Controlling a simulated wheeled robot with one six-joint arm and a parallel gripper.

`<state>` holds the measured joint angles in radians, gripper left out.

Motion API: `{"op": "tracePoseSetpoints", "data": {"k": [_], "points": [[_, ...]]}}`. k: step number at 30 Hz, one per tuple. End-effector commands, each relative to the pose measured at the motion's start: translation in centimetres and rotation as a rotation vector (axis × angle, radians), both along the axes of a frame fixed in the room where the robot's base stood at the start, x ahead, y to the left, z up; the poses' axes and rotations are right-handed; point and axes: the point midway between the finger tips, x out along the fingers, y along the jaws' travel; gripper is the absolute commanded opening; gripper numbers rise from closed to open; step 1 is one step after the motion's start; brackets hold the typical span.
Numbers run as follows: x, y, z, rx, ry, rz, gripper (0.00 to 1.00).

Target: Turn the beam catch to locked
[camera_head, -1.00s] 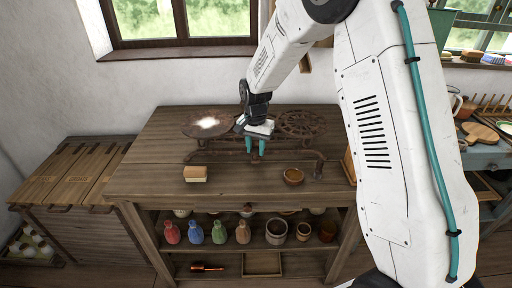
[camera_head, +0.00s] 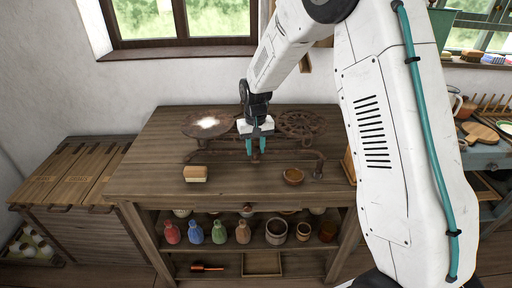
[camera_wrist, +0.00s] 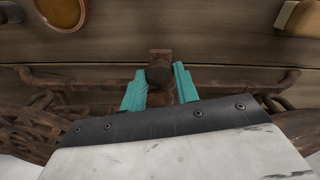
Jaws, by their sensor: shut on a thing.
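An old rusty balance scale stands on the wooden bench, with a round left pan (camera_head: 180,128) and an openwork right plate (camera_head: 301,124). My gripper (camera_head: 256,151) points down at the middle of the scale. In the wrist view its two teal fingers stand on either side of the rusty beam catch (camera_wrist: 159,72), a small knob, and are shut on it. The rusty beam (camera_wrist: 80,82) runs to both sides behind the fingers. The catch's lower part and its marks are hidden, so its exact setting cannot be read.
A pale block (camera_head: 195,173) lies front left on the bench top (camera_head: 240,188), and a small brown bowl (camera_head: 293,176) stands front right. Between them the bench is clear. Bottles (camera_head: 195,232) and pots (camera_head: 276,231) stand on the shelf below.

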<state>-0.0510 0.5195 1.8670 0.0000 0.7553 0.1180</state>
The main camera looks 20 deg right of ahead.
Motion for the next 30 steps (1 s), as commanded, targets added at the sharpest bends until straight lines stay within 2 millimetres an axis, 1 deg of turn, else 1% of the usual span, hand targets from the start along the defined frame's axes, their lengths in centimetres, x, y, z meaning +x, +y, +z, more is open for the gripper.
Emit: {"op": "tracePoseSetpoints", "data": {"k": [9,25,26,27,28,30], "points": [[0.03,-0.01,0.05,0.0,-0.001,0.128,0.08],[0.04,0.01,0.06,0.0,-0.001,0.154,0.08],[0.04,0.01,0.06,0.0,-0.001,0.154,0.33],[0.04,0.01,0.06,0.0,-0.001,0.154,0.44],[0.04,0.01,0.06,0.0,-0.001,0.154,0.52],[0.04,0.01,0.05,0.0,-0.001,0.154,0.52]]}}
